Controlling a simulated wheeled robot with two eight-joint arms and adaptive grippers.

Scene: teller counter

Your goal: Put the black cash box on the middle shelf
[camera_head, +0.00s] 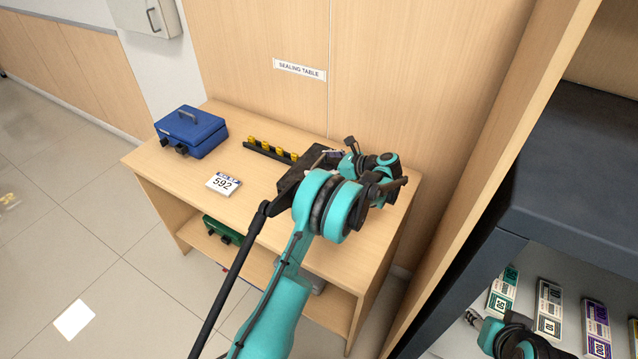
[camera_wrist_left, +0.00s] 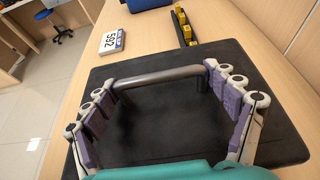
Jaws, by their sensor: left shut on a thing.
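The black cash box (camera_head: 292,181) stands on the wooden table top, partly hidden by my left arm in the head view. Its flat lid and raised bar handle fill the left wrist view (camera_wrist_left: 160,110). My left gripper (camera_wrist_left: 160,74) is shut on the handle, with a finger at each end of it. In the head view this gripper (camera_head: 338,155) is over the box, largely covered by its own arm. A wooden shelf (camera_head: 262,262) shows below the table top, partly hidden by my arm. A teal and black part of my right arm shows at the lower right; its fingers are unclear.
A blue cash box (camera_head: 191,132), a white 592 card (camera_head: 223,184) and a black rack with yellow pieces (camera_head: 270,150) share the table top. A green box (camera_head: 221,230) sits on the shelf below. A dark counter (camera_head: 575,180) stands at the right above a drawer of banknote bundles.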

